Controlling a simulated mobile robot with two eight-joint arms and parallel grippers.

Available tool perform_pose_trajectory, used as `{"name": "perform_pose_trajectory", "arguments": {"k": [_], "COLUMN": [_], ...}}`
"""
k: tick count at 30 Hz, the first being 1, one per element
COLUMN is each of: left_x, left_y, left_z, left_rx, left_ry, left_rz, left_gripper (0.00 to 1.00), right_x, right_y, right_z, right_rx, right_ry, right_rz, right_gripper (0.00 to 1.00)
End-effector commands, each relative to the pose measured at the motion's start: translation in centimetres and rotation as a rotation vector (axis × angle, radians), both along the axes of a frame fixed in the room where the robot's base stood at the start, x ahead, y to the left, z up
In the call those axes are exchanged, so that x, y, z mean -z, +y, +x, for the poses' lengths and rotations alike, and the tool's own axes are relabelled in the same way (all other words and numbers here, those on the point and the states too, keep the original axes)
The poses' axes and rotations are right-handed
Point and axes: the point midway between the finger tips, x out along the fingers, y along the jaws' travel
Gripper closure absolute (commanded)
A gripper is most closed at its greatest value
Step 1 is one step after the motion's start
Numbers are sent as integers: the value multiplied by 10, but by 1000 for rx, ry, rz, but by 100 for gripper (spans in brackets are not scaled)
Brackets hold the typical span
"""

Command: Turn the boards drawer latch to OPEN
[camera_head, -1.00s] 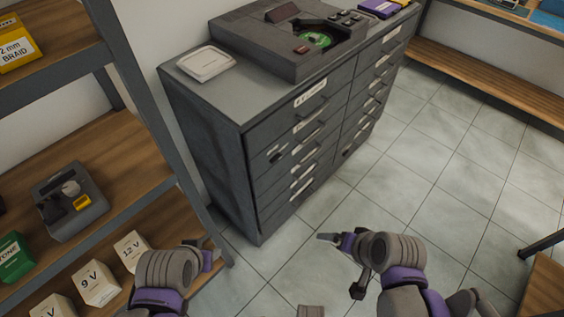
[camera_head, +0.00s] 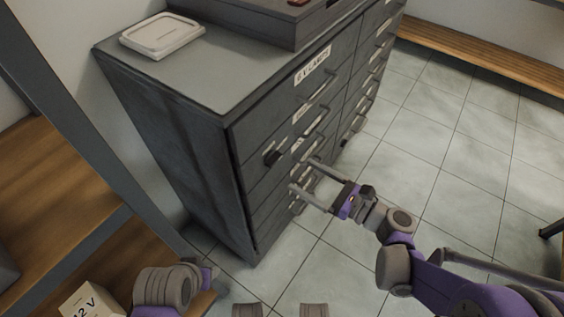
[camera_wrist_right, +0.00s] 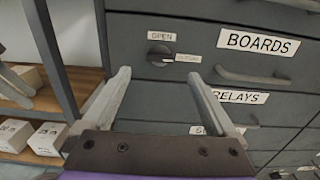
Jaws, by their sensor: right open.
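The boards drawer latch (camera_wrist_right: 160,55) is a dark round knob with a white pointer, left of the BOARDS label (camera_wrist_right: 258,43). The pointer aims right, toward the small plate that seems to read CLOSED (camera_wrist_right: 188,58); the OPEN plate (camera_wrist_right: 162,36) sits above the knob. In the head view the latch (camera_head: 271,157) is on the front of the grey cabinet (camera_head: 178,150). My right gripper (camera_head: 302,174) is open and empty in front of the drawers, apart from the latch. In the wrist view its fingers (camera_wrist_right: 157,75) point at the drawer front below the latch. My left gripper (camera_head: 208,274) is low at the lower left, its jaws unclear.
The boards drawer handle (camera_wrist_right: 250,76) lies right of the latch, and a RELAYS drawer (camera_wrist_right: 238,96) is below. A wooden shelf unit (camera_head: 65,205) stands left of the cabinet. A white lidded box (camera_head: 162,35) sits on top. Tiled floor (camera_head: 420,150) is free at right.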

Motion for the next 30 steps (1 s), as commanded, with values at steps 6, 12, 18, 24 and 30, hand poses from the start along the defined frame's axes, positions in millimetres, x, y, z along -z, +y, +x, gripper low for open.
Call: {"name": "perform_pose_trajectory", "arguments": {"k": [6,12,18,24,30], "left_x": [7,11,11,11,11], "left_y": [0,0,0,0,0], "left_z": [1,2,2,2,2], "left_rx": [0,0,0,0,0], "left_ry": [1,2,2,2,2], "left_rz": [0,0,0,0,0], "left_gripper": [50,50,50,50,50], "right_x": [1,1,0,0,0], "right_y": [37,57,64,64,63], "right_z": [25,41,46,46,46], "right_rx": [-5,-3,-1,0,0], "right_ry": [0,-2,-1,-1,-1], "right_rz": [0,-1,-2,-3,-3], "right_gripper": [7,7,7,7,42]}}
